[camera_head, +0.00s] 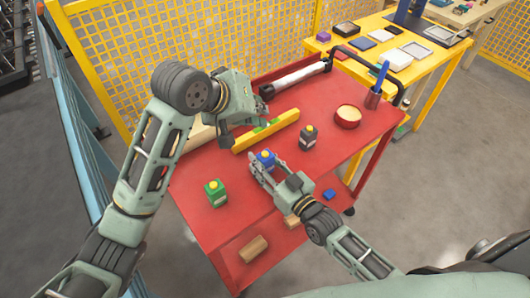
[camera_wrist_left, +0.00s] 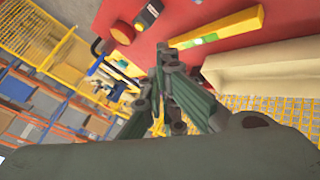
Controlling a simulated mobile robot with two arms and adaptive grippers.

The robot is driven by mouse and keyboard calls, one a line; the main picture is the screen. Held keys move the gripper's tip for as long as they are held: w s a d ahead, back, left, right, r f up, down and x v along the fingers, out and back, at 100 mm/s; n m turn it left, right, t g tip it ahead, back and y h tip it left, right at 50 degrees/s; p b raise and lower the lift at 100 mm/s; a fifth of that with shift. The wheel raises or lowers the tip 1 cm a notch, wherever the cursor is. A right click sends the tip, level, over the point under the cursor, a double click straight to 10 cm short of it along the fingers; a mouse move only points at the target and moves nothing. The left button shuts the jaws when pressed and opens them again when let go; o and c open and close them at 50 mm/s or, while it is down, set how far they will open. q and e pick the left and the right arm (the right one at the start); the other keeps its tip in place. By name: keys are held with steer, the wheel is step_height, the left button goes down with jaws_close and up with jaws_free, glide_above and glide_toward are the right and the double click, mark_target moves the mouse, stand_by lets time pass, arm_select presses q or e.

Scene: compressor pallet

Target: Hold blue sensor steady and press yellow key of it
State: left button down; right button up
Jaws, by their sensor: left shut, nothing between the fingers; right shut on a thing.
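The blue sensor (camera_head: 266,159) with its yellow key (camera_head: 265,153) on top stands on the red cart (camera_head: 232,229) in the head view. My right gripper (camera_head: 258,170) is shut on the blue sensor from the near side, and its fingers hide part of the body. My left gripper (camera_head: 264,93) is shut and empty, raised above the far part of the cart, behind the blue sensor and apart from it. In the left wrist view my left gripper's fingers (camera_wrist_left: 160,75) are together with nothing between them. The blue sensor is not seen in the left wrist view.
A green sensor (camera_head: 215,192) stands front left and a black sensor (camera_head: 308,137) to the right. A yellow level (camera_head: 267,131) lies behind the blue sensor. A red round container (camera_head: 347,116) and a pen cup (camera_head: 373,98) stand farther right. A yellow fence (camera_head: 150,50) is behind.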

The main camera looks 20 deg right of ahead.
steer(key=shift+d, duration=0.3)
steer(key=shift+a, duration=0.25)
arm_select(q)
step_height(320, 180, down, 9)
steer(key=shift+d, duration=0.2)
steer(key=shift+s, duration=0.15)
stand_by(1.4)
steer(key=shift+f, duration=0.3)
steer(key=shift+f, duration=0.4)
arm_select(e)
steer(key=shift+r, duration=0.1)
stand_by(1.5)
stand_by(0.6)
arm_select(q)
steer(key=shift+r, duration=0.85)
